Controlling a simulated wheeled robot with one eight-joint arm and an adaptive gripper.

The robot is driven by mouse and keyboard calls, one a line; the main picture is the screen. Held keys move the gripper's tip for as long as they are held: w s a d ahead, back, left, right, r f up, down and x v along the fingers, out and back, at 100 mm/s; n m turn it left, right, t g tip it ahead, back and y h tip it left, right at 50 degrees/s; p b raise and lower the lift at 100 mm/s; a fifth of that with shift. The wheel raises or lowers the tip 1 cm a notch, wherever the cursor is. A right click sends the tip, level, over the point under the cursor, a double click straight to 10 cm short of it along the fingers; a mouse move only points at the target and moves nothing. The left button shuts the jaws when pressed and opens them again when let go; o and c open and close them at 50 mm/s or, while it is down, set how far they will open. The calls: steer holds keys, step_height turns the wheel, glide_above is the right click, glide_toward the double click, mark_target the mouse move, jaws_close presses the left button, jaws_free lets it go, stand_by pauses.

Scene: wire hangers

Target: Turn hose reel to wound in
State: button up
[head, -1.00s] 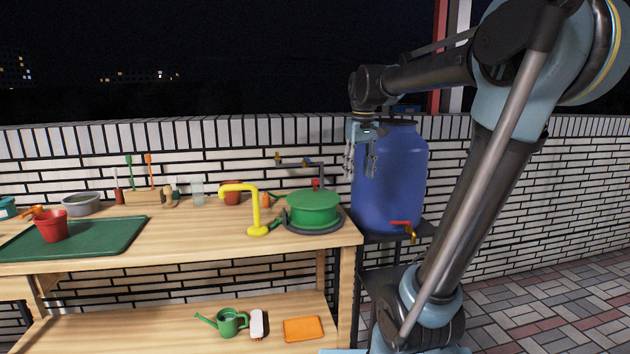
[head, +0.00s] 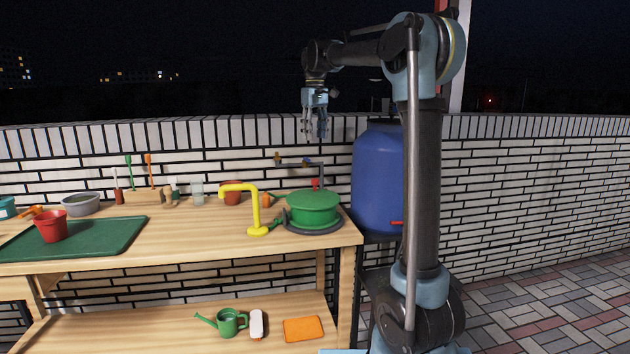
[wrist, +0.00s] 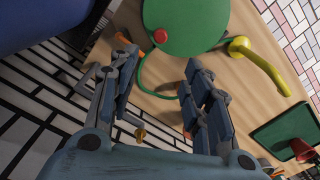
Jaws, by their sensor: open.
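The hose reel (head: 314,210) is a green drum lying flat on the right end of the wooden bench, on a dark round base. A red knob (head: 315,184) stands up from its top toward the back edge. In the wrist view the green disc (wrist: 190,25) and its red knob (wrist: 160,36) show beyond the fingertips, and a green hose (wrist: 144,75) curves out from it. My gripper (head: 317,137) is open and empty. It points down, well above the reel and apart from it. Both spread fingers also show in the wrist view (wrist: 160,58).
A yellow curved spout (head: 255,210) stands just left of the reel. A wall tap (head: 312,163) is behind it. A blue barrel (head: 377,180) stands to the right, partly hidden by my arm. A green mat (head: 110,238) with a red pot (head: 51,227) lies farther left.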

step_height(320, 180, down, 17)
steer(key=shift+f, duration=0.1)
stand_by(0.5)
steer(key=shift+c, duration=0.3)
jaws_close()
